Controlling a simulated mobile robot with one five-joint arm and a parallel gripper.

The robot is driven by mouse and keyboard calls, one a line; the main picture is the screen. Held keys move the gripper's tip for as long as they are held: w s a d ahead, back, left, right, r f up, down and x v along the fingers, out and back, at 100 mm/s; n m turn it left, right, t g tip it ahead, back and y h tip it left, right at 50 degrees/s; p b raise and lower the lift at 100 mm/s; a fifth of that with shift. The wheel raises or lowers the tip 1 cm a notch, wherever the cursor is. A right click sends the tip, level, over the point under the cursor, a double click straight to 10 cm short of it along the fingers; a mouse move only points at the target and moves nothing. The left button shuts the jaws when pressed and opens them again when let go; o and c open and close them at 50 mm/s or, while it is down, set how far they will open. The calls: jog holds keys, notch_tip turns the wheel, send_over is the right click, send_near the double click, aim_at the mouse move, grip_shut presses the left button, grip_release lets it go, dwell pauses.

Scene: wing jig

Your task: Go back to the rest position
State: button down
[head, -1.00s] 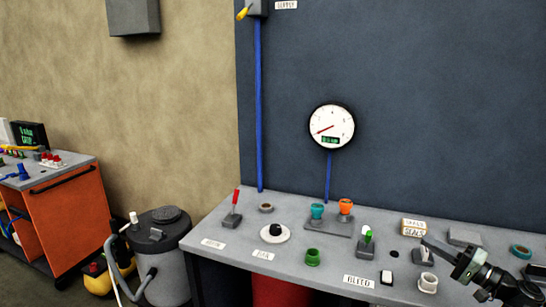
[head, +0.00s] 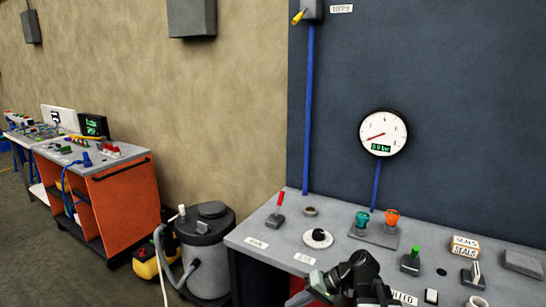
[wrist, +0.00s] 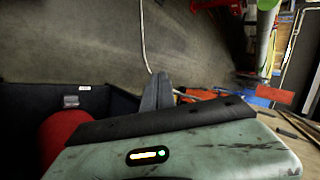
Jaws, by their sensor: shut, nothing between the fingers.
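My gripper (head: 297,299) is low in the head view, in front of the grey bench (head: 258,262) near its front edge, and its fingertips run close to the bottom of the picture. In the wrist view my gripper (wrist: 158,90) shows as two dark fingers closed together with nothing between them. Beyond them are the floor (wrist: 100,50) and a white hose. My arm hides part of the bench front and part of the BLEED label (head: 404,298).
On the bench stand a red-handled lever (head: 279,204), teal (head: 362,219) and orange (head: 392,217) knobs, a green-topped switch (head: 412,260) and a SEALS box (head: 465,246). A grey canister (head: 206,250) and an orange cart (head: 125,200) stand left. Floor at lower left is clear.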

jog(key=s+f+g+h, duration=0.1)
jog(key=s+f+h, duration=0.3)
jog(key=f+h, duration=0.15)
jog(key=d+f+h, duration=0.2)
jog(key=d+h, duration=0.2)
jog(key=d, duration=0.6)
jog(key=shift+d+m, duration=0.15)
jog(key=shift+m, duration=0.15)
